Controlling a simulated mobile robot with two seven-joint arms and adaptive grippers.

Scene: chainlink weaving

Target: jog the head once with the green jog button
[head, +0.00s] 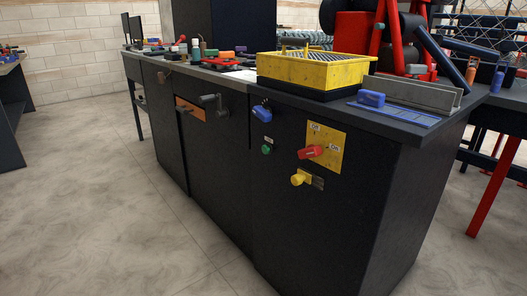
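The green jog button (267,149) is a small round knob on the dark front face of the workbench cabinet (228,170). It sits below a blue handle (262,113) and to the left of a red lever (311,152) on a yellow plate (327,141). Nothing covers the button in the head view. Neither of my grippers shows in this view.
A yellow knob (300,178) sticks out below the red lever. Grey crank handles (211,100) stick out further left. A yellow machine box (312,70) and a blue tray (396,114) sit on top. The floor (95,200) in front is clear.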

